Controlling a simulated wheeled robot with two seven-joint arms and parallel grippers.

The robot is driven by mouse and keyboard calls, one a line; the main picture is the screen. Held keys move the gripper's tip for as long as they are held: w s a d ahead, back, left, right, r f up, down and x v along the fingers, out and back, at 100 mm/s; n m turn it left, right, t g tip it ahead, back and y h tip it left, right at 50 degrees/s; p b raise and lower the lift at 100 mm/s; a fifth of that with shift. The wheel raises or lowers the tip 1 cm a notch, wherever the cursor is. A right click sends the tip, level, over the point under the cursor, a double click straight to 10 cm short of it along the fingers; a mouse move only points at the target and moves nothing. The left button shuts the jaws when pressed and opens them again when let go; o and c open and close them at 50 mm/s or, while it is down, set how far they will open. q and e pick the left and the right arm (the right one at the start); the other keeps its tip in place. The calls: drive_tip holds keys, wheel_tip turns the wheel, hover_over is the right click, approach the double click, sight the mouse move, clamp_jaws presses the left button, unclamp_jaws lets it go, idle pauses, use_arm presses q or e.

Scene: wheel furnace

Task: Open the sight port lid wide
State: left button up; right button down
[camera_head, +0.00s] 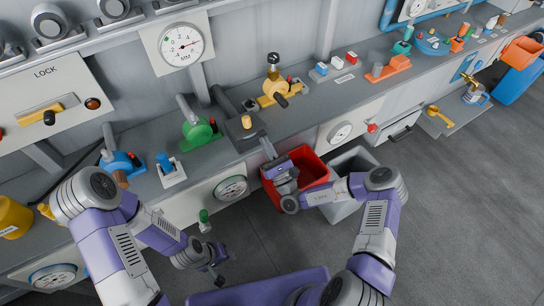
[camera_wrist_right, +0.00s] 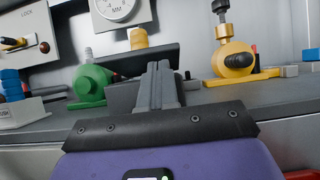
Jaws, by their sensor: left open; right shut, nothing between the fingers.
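A dark flat lid (camera_head: 236,138) with a yellow knob (camera_head: 247,121) lies at the shelf's front edge, between the green valve and the yellow valve; I take it for the sight port lid. In the right wrist view the lid (camera_wrist_right: 125,62) shows as a dark slab behind my fingers, with the yellow knob (camera_wrist_right: 138,38) above it. My right gripper (camera_head: 267,148) is shut and empty, its tips close to the lid's right front edge; I cannot tell whether they touch. My left gripper (camera_head: 219,278) is open and empty, low over the floor, away from the shelf.
The green valve (camera_head: 198,131) stands left of the lid, the yellow valve (camera_head: 275,90) to its right. A red bin (camera_head: 311,162) and a grey bin (camera_head: 352,160) stand below the shelf, by my right arm. Floor at the right (camera_head: 460,200) is clear.

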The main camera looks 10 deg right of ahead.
use_arm(q)
drive_tip(key=shift+f, duration=0.1)
use_arm(e)
drive_tip(key=shift+x, duration=0.9)
drive_tip(key=shift+r, duration=0.1)
